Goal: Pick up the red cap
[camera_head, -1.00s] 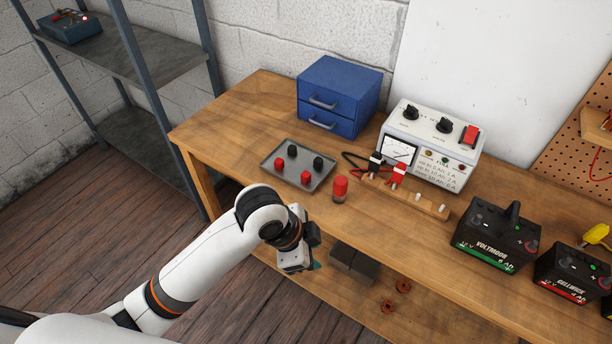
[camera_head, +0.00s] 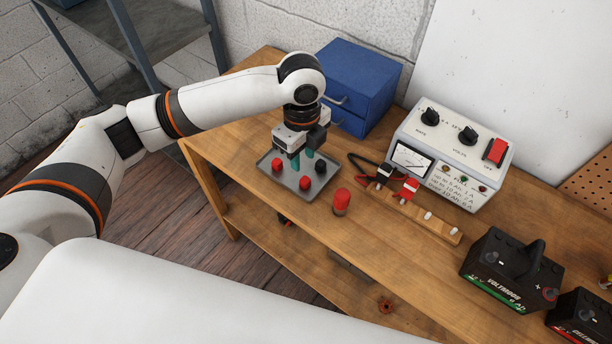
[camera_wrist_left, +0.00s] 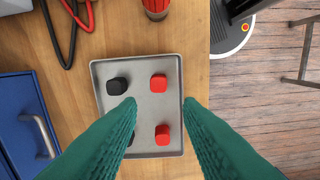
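A grey tray (camera_head: 263,165) on the bench holds two red caps and two black caps. One red cap (camera_head: 277,165) is at the tray's left and the other (camera_head: 305,183) near its front. In the left wrist view the red caps appear as an upper one (camera_wrist_left: 159,83) and a lower one (camera_wrist_left: 162,135). One black cap (camera_wrist_left: 117,86) is left of the upper red cap; the second is partly hidden by a finger. My left gripper (camera_head: 303,160) points down over the tray, open and empty, its green fingers (camera_wrist_left: 160,108) apart above the caps. My right gripper is out of view.
A red-topped cylinder (camera_head: 341,201) stands right of the tray. The blue drawer cabinet (camera_head: 362,80) is close behind my left gripper. Red and black clamps, a wooden strip (camera_head: 437,229), a charger (camera_head: 455,150) and batteries (camera_head: 513,270) stand to the right.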

